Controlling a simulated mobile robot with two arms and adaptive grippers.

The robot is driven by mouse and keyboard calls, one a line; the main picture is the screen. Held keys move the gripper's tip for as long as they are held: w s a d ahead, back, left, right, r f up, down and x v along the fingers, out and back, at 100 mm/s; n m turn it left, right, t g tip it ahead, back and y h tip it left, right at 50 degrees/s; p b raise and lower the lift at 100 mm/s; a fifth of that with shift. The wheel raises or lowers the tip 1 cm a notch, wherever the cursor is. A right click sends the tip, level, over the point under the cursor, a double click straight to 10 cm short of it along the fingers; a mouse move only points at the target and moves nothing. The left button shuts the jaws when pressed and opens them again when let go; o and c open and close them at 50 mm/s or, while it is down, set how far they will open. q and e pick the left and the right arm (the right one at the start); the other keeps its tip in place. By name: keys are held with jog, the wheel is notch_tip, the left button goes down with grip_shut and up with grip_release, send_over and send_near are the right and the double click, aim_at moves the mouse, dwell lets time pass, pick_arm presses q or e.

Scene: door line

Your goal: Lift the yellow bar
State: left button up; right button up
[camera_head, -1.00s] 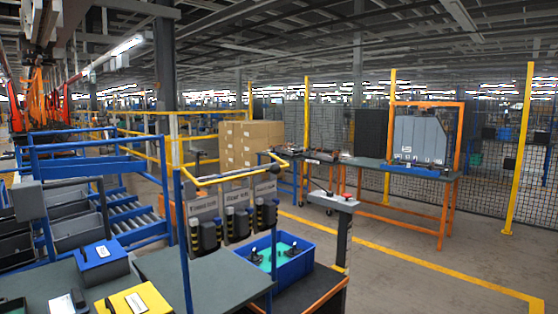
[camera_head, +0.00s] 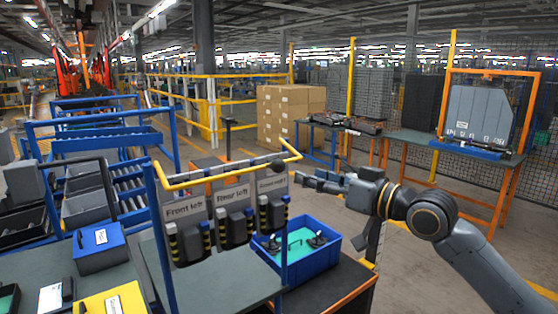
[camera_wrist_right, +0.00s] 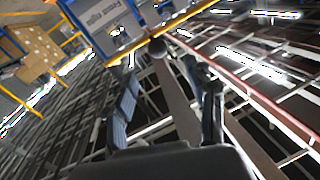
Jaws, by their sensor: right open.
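The yellow bar (camera_head: 222,175) runs along the top of a blue-framed rack and bends at both ends. A dark ball-like knob (camera_head: 277,167) sits near its right end. My right gripper (camera_head: 306,180) points left, just right of the bar's right end, and looks slightly lower. In the right wrist view, the bar (camera_wrist_right: 132,50) crosses beyond the two spread, empty fingers (camera_wrist_right: 167,74). The knob shows between them, farther off. No contact with the bar is visible. My left gripper is not in view.
Labelled panels with dark units (camera_head: 234,222) hang under the bar. A blue bin (camera_head: 300,262) stands behind the rack's right side. Blue and yellow boxes lie on the near left table. A workbench (camera_head: 400,146) stands at back right, with open floor before it.

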aim_at(284, 166)
jog(key=p+x, duration=0.2)
jog(key=x, duration=0.4)
jog(key=shift+w+r, duration=0.15)
jog(key=p+x, duration=0.1)
jog(key=x, duration=0.2)
jog(key=shift+w+a, duration=0.25)
jog(key=shift+w, duration=0.05)
jog(key=shift+w+a, duration=0.2)
jog(key=shift+a, duration=0.05)
jog(key=shift+w+a, duration=0.15)
jog(key=shift+w, duration=0.05)
jog(key=shift+f, duration=0.25)
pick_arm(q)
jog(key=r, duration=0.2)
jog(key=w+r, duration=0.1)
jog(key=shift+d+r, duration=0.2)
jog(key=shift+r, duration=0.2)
pick_arm(e)
grip_shut()
